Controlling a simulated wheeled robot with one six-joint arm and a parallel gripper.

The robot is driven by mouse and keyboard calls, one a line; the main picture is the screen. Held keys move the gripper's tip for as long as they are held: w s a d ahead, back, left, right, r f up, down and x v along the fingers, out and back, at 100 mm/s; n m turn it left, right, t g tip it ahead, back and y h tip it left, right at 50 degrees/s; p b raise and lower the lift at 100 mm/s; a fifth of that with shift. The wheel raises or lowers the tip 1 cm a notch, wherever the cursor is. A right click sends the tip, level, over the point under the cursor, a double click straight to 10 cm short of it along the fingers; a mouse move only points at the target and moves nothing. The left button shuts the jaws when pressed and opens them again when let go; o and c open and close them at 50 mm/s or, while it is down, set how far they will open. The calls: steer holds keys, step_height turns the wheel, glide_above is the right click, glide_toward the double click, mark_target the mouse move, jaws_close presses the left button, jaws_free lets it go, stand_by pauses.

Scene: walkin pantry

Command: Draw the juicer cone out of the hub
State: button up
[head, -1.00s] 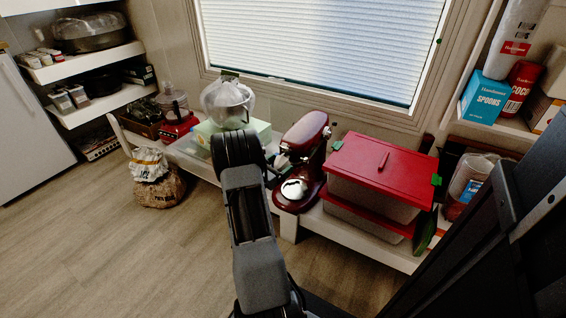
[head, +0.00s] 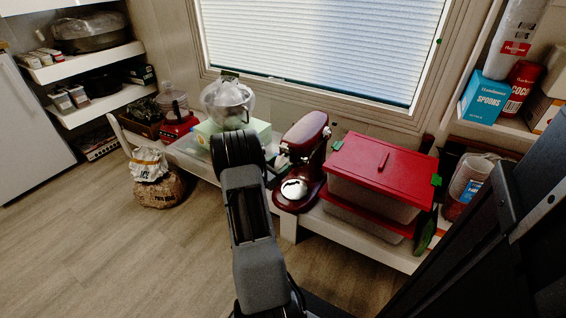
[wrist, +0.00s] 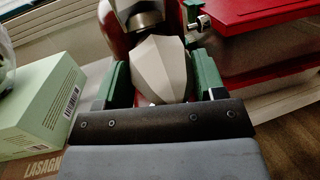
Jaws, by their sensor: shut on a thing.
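The juicer cone (wrist: 160,68) is a pale grey, faceted piece in the wrist view. My gripper (wrist: 162,80) has its green fingers on either side of the cone and is shut on it. The dark red stand mixer (head: 304,155) stands on the low bench; it also shows behind the cone in the wrist view (wrist: 115,28). A silver band (wrist: 146,19) on the mixer lies just beyond the cone. I cannot tell whether the cone still sits in the hub or is clear of it.
A red-lidded bin (head: 350,160) stands close right of the mixer. A pale green box (head: 262,132) is to the left, under a clear-domed appliance (head: 228,100). A paper sack (head: 158,185) stands on the floor.

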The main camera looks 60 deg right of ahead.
steer(key=shift+a+p, duration=0.55)
steer(key=shift+a, duration=2.9)
